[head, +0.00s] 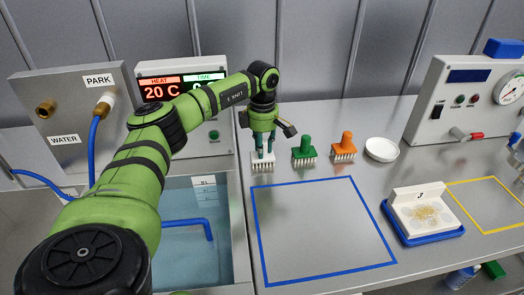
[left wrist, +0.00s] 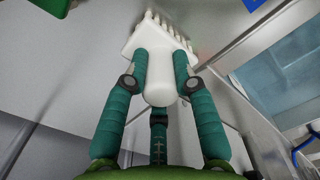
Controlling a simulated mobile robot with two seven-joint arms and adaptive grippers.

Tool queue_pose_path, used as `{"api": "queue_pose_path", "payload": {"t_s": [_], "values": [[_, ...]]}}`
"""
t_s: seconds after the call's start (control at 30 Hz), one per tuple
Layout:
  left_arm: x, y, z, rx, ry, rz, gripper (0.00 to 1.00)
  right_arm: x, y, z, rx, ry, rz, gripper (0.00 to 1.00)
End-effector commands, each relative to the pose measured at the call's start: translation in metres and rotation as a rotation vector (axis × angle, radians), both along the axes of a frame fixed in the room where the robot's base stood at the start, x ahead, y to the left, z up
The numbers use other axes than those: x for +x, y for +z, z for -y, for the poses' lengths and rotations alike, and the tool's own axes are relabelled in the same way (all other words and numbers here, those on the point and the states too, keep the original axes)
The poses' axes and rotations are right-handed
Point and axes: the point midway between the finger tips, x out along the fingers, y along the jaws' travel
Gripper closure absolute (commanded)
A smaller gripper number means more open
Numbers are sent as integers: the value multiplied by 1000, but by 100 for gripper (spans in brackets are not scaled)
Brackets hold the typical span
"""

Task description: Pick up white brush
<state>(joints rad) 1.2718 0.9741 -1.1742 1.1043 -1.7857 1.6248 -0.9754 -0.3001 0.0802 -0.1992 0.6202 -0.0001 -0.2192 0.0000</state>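The white brush (head: 263,166) stands bristles down on the grey worktop, just beyond the blue-outlined square. My left gripper (head: 264,148) comes down on it from above, with its green fingers on both sides of the handle. In the left wrist view, the brush (left wrist: 158,85) shows its smooth white handle between the fingertips of the gripper (left wrist: 160,72). The fingers look closed against the handle, with the block and bristles beyond them. The head view hides most of the handle behind the fingers. My right gripper is not in view.
A green brush (head: 304,152), an orange brush (head: 344,147) and a white dish (head: 381,149) stand to the right. A water basin (head: 190,240) lies left of the worktop. A blue tray (head: 425,238) holds a white block with pasta. The blue-outlined square (head: 320,230) is empty.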

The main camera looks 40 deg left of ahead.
Motion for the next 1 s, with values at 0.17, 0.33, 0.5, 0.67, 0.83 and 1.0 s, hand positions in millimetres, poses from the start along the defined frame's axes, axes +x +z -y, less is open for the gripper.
{"api": "queue_pose_path", "payload": {"t_s": [0.17, 0.33, 0.5, 0.67, 0.83, 1.0], "values": [[0, 0, 0, 0, -1, 0, 100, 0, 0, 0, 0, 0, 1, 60], [0, 1, 0, 0, -1, 0, 100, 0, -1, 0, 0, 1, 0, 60], [1, 13, 0, 0, 0, 4, 100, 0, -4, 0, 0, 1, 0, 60], [2, 37, 0, 0, 0, 6, 100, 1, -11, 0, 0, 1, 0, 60], [22, 60, 31, -3, -7, 5, 100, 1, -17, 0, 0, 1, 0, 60], [40, 82, 58, -1, -3, 3, 100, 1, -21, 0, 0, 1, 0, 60]]}}
